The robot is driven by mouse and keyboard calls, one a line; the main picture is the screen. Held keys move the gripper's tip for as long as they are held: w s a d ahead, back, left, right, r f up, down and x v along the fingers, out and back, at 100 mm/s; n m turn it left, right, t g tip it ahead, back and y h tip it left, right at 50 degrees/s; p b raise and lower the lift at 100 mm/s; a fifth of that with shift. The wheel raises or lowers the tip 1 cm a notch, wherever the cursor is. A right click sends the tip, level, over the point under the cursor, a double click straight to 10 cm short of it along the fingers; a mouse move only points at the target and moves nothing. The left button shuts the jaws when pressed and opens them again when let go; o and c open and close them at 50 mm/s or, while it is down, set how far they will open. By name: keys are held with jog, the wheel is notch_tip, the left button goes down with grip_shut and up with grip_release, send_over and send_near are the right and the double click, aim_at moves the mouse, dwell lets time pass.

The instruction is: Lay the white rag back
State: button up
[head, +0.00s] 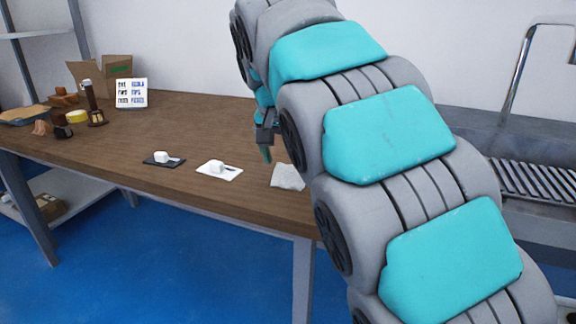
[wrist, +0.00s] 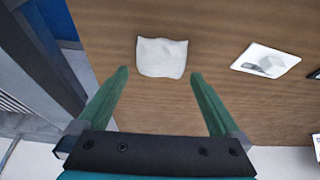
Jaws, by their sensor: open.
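The white rag (head: 288,177) lies flat on the brown table, near its front edge and partly beside my arm in the head view. In the wrist view the rag (wrist: 162,57) is a slightly rumpled square, seen beyond and between my fingertips. My gripper (wrist: 160,80) is open and empty, with its two green fingers spread wide. In the head view my gripper (head: 266,150) hangs above the table, behind the rag. My arm covers the table's right part.
A sign (head: 132,94), an open cardboard box (head: 112,72) and small items fill the far left. A sink with a drainer (head: 535,180) is at right.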

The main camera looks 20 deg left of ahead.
jog(key=v, duration=0.2)
jog(key=shift+w+d+r, duration=0.1)
jog(key=shift+d+r, duration=0.05)
jog(key=shift+r, duration=0.3)
jog(key=shift+v, duration=0.95)
jog(key=shift+d, duration=0.1)
